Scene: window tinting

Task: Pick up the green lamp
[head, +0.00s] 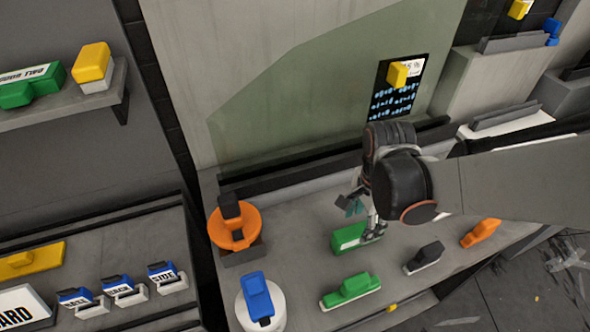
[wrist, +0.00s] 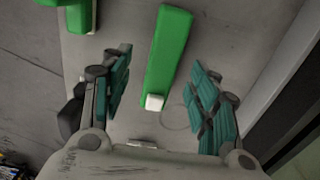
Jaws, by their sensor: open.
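A long green piece with a small white end, which looks like the green lamp (wrist: 168,45), lies on the grey table. In the head view the green lamp (head: 347,237) is partly hidden by my gripper. My gripper (head: 365,214) is open above its right part. In the wrist view the teal-padded fingers of my gripper (wrist: 160,65) stand apart on either side of the lamp, with gaps and no contact seen. A second green tool (head: 350,290) with a pale base lies nearer the front; part of a green thing (wrist: 80,12) shows at upper left in the wrist view.
A black tool (head: 425,256) and an orange tool (head: 480,232) lie to the right. An orange round piece (head: 222,238) and a blue-topped white piece (head: 259,300) stand to the left. A glass pane (head: 300,90) rises behind the table.

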